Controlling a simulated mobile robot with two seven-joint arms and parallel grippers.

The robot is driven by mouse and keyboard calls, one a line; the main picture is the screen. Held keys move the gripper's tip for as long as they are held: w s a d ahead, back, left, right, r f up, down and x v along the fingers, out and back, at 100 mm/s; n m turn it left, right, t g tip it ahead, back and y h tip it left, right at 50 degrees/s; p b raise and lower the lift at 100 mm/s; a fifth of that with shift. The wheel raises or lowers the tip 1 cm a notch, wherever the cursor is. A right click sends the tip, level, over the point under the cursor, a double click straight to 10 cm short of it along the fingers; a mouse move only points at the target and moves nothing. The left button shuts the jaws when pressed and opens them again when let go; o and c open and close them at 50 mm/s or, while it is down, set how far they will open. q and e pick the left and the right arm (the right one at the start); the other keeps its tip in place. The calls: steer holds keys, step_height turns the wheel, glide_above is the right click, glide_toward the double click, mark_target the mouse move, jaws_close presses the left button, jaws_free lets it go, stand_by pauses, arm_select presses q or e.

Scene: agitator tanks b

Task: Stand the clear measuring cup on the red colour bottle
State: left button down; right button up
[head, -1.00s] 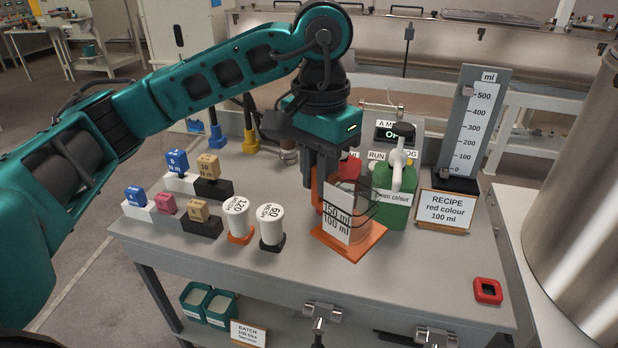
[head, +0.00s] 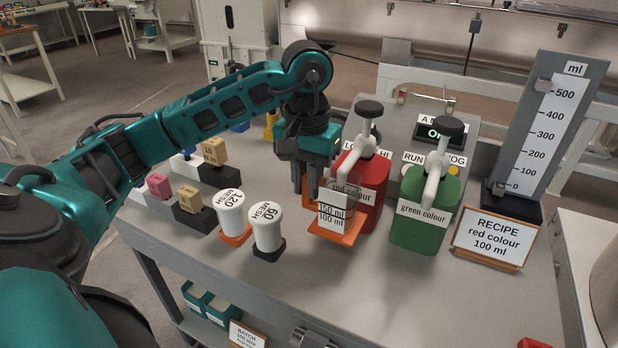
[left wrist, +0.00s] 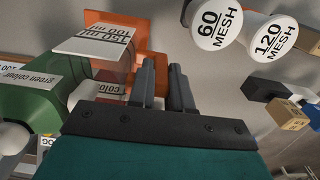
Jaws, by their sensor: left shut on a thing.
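The clear measuring cup (head: 333,217), with a white 150 ml and 100 ml label, is upright over the orange plate in front of the red colour bottle (head: 372,188). In the left wrist view the fingers (left wrist: 164,85) are close beside the cup's label (left wrist: 95,42). My right gripper is not in view.
The green colour bottle (head: 425,215) stands right of the red one. Two white mesh jars (head: 267,230) and several small blocks (head: 188,200) stand to the left. A recipe sign (head: 492,240) and ml scale (head: 550,130) are at the right.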

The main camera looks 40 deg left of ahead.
mark_target(308, 207)
arm_select(q)
steer(key=shift+f, duration=0.6)
step_height(308, 207, down, 4)
steer(key=b, duration=0.3)
steer(key=shift+f, duration=0.2)
steer(key=shift+f+b, duration=0.3)
steer(key=shift+b, duration=0.1)
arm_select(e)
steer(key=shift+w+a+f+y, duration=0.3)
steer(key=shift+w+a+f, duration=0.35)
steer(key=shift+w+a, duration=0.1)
arm_select(q)
steer(key=shift+f+b, duration=0.45)
steer(key=shift+f, duration=0.05)
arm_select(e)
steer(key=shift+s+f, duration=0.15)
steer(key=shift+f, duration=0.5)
arm_select(q)
steer(key=c, duration=1)
jaws_free()
